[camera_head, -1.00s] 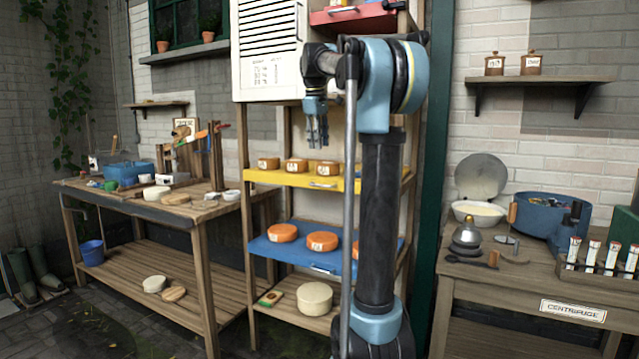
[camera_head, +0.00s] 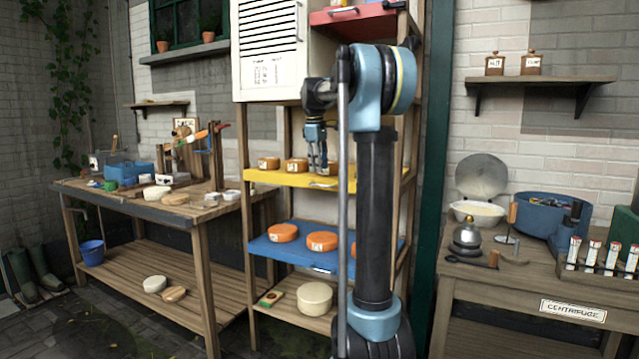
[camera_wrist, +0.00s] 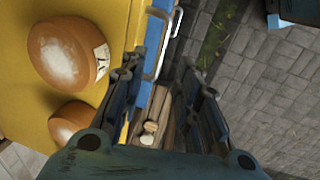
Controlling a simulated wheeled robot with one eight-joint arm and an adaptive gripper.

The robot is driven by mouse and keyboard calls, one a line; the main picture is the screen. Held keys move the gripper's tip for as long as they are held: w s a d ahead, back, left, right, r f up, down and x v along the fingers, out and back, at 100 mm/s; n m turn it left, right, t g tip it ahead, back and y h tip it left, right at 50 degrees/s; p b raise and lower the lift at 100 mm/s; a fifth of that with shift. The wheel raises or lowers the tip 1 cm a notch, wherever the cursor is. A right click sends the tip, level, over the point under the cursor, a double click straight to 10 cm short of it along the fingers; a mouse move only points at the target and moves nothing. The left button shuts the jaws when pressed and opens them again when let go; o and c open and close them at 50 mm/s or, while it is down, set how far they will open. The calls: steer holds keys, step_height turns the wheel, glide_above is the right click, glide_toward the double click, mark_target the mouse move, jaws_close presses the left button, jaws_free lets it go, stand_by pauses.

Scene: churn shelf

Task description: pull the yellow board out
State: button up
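The yellow board (camera_head: 275,178) lies on a shelf of the wooden rack, with several orange cheeses (camera_head: 297,165) on it. In the wrist view the yellow board (camera_wrist: 112,28) fills the left side, and a metal handle (camera_wrist: 161,45) stands out from its front edge. My gripper (camera_head: 318,168) points down at the board's front edge, in front of the cheeses. In the wrist view my gripper (camera_wrist: 162,62) is open, its fingers apart, with the handle just beyond the fingertips towards the left one. I cannot tell whether a finger touches it.
A blue board (camera_head: 270,248) with orange cheeses sits one shelf lower, and a red board (camera_head: 350,14) is higher up. A white louvred cabinet (camera_head: 268,45) hangs above left. Workbenches stand left (camera_head: 130,200) and right (camera_head: 480,280). Paved floor (camera_wrist: 275,110) is open before the rack.

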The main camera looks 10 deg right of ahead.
mark_target(320, 179)
steer(key=f, duration=0.4)
steer(key=w+f, duration=0.1)
steer(key=f, duration=0.1)
steer(key=shift+d+f, duration=0.25)
steer(key=shift+d, duration=0.1)
steer(key=shift+c, duration=0.2)
jaws_close()
